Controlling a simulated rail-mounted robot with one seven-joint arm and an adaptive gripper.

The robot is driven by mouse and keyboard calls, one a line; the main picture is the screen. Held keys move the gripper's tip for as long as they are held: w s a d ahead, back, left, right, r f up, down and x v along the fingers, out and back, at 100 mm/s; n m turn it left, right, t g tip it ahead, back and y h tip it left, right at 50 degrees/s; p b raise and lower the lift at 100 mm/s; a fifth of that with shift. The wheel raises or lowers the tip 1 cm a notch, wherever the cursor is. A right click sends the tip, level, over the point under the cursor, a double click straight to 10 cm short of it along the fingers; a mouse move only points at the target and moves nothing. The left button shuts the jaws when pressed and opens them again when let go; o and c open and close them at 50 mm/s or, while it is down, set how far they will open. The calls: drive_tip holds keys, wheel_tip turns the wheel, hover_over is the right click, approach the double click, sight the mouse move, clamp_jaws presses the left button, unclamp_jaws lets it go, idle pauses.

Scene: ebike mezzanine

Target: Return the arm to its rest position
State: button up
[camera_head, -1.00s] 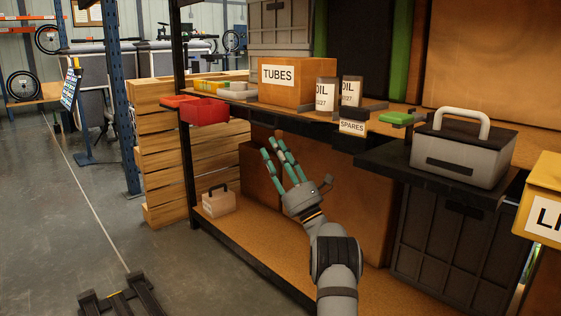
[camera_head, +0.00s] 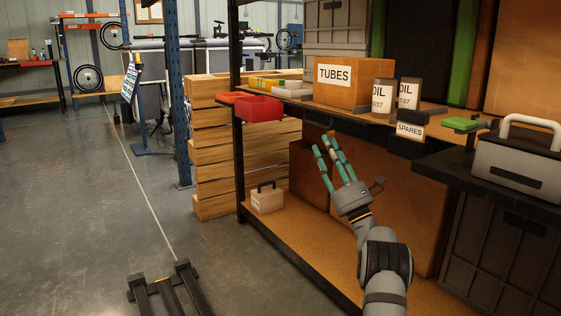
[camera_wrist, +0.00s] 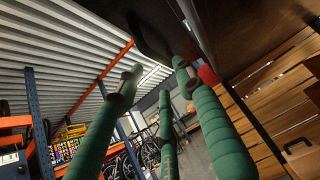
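My gripper (camera_head: 327,148) has green-padded fingers that are spread apart and empty. It points up and to the left, in front of the lower shelf space, below the upper shelf that holds the TUBES box (camera_head: 345,82). My grey forearm (camera_head: 386,258) rises from the bottom edge of the head view. In the wrist view the gripper's fingers (camera_wrist: 150,98) reach up with nothing between them, and a dark shelf underside shows close above.
A red bin (camera_head: 258,110) stands at the shelf's left end, above a small case (camera_head: 267,199) on the lower board. Two OIL boxes (camera_head: 382,97) and a SPARES box (camera_head: 410,131) are near the front edge. A grey toolbox (camera_head: 518,160) is at right. Open floor (camera_head: 80,220) lies left.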

sight(316, 124)
drive_tip(key=x, duration=0.8)
drive_tip(key=shift+r, duration=0.1)
drive_tip(key=v, duration=1.2)
drive_tip(key=x, duration=1.1)
drive_tip(key=shift+w+a+r, duration=0.15)
drive_tip(key=shift+w+r, duration=0.05)
drive_tip(key=shift+w, duration=0.05)
drive_tip(key=m+h+p, duration=0.1)
drive_tip(key=m, duration=0.1)
drive_tip(key=r+m+t+h+p, duration=0.1)
drive_tip(key=m+h+p, duration=0.1)
drive_tip(key=shift+a+r, duration=0.2)
drive_tip(key=shift+t+h, duration=0.3)
drive_tip(key=shift+h, duration=0.1)
